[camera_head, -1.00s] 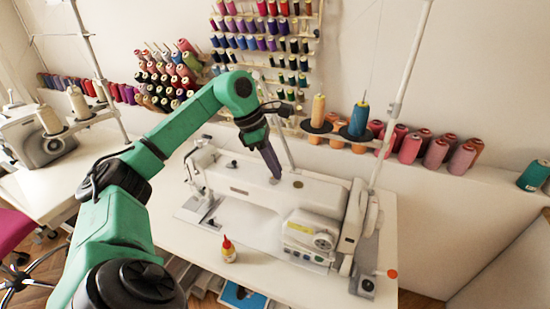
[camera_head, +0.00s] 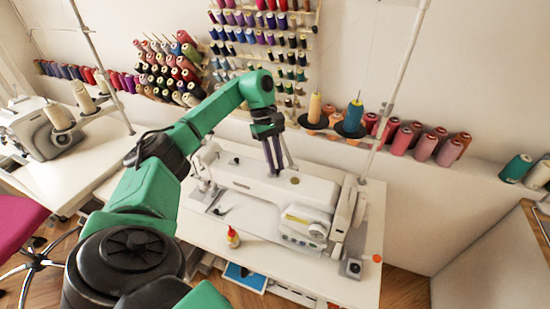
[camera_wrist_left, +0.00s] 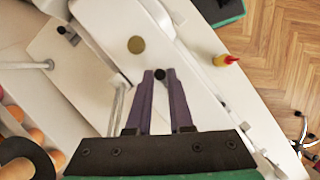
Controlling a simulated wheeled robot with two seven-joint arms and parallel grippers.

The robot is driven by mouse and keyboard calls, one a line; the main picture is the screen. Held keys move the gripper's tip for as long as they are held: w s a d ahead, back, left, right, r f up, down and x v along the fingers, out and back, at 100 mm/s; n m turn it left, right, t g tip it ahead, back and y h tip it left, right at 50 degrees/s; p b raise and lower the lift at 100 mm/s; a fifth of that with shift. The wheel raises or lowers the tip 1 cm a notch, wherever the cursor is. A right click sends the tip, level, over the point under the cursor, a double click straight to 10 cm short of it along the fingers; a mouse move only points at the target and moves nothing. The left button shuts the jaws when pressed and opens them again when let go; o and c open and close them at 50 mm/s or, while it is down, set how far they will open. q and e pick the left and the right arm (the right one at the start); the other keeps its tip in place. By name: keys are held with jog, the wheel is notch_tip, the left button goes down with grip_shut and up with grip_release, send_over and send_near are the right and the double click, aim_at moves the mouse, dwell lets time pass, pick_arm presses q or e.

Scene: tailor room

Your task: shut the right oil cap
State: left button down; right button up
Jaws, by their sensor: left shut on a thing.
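The white sewing machine (camera_head: 315,190) stands on a white table. My left gripper (camera_head: 274,172) points down at the top of its arm. In the left wrist view its two purple-grey fingers (camera_wrist_left: 160,76) are close together, with a small black round cap (camera_wrist_left: 160,73) between their tips. I cannot tell how far this cap is seated. A gold round disc (camera_wrist_left: 136,44) lies on the machine's top just beyond the fingertips. It also shows in the head view (camera_head: 295,180), right of the gripper. My right gripper is not in view.
A small bottle with a red top (camera_head: 233,238) stands on the table in front of the machine. Thread spools (camera_head: 355,117) and a thin upright pole (camera_head: 393,95) are behind and beside the machine. A second machine (camera_head: 38,132) is at the left.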

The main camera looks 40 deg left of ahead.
pick_arm(q)
jog(key=shift+w+r+m+g, duration=0.15)
jog(key=shift+m+g, duration=0.15)
jog(key=shift+m, duration=0.7)
jog(key=c, duration=0.8)
grip_release()
